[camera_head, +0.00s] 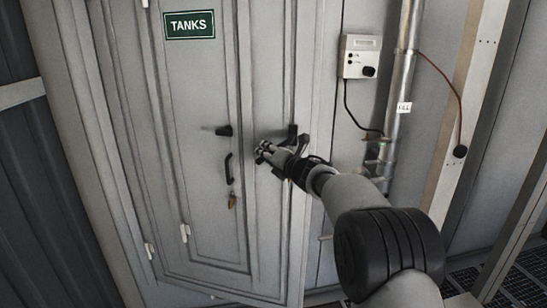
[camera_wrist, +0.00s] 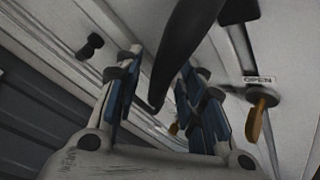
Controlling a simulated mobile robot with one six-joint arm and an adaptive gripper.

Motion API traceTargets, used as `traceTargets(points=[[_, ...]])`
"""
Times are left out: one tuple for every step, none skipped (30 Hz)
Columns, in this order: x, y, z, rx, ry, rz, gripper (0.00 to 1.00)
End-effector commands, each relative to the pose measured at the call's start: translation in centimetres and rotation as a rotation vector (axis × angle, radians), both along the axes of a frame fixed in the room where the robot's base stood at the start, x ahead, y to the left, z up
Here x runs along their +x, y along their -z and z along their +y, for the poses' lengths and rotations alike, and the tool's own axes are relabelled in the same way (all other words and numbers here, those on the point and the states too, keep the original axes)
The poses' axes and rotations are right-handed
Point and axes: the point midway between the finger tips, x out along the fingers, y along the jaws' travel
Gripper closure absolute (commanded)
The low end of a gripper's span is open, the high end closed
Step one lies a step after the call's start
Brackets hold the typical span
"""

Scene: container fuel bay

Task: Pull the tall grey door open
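The tall grey door (camera_head: 272,215) stands upright in the head view, with a narrower panel carrying a green "TANKS" sign (camera_head: 189,24). It looks shut or nearly so. A black handle (camera_head: 292,134) sits near its right edge, partly hidden by my gripper (camera_head: 264,154). In the wrist view my gripper (camera_wrist: 158,92) has its two blue-padded fingers apart. A dark bar (camera_wrist: 188,35), seemingly this handle, runs from the top down into the gap between them. I see no clear grip on it.
The panel has a black knob (camera_head: 224,130), a black pull (camera_head: 228,168) and a brass-coloured piece (camera_head: 232,201). Right of the door are a white control box (camera_head: 360,56) and a metal pipe (camera_head: 399,85). The wrist view shows an "OPEN" label (camera_wrist: 257,80) above an orange lever (camera_wrist: 257,120).

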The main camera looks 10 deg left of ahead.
Motion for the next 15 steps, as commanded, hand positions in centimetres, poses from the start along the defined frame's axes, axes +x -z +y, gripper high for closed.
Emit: traceTargets(points=[[-0.2,-0.1,-0.2,0.000,0.001,-0.001,0.64],[-0.4,-0.2,-0.4,0.000,0.001,-0.001,0.64],[-0.7,-0.3,-0.6,-0.001,0.000,-0.001,0.64],[-0.9,-0.3,-0.8,0.001,0.001,0.000,0.64],[-1.2,-0.4,-1.1,0.000,0.001,-0.001,0.64],[-1.7,-0.5,-1.4,0.001,0.002,0.001,0.64],[-2.0,-0.5,-1.8,0.000,0.003,0.001,0.64],[-2.5,-0.7,-2.2,0.000,0.003,0.001,0.64],[-3.1,-0.8,-2.6,0.001,0.002,0.000,0.64],[-3.5,-0.8,-3.0,0.000,0.002,0.001,0.64],[-4.0,-0.9,-3.3,0.000,0.002,-0.001,0.64],[-4.6,-1.0,-3.8,0.001,0.002,0.000,0.64],[-5.1,-1.1,-4.2,0.000,0.003,0.000,0.64],[-5.5,-1.2,-4.6,0.000,0.003,0.001,0.64],[-6.1,-1.3,-5.1,0.001,0.003,-0.001,0.64]])
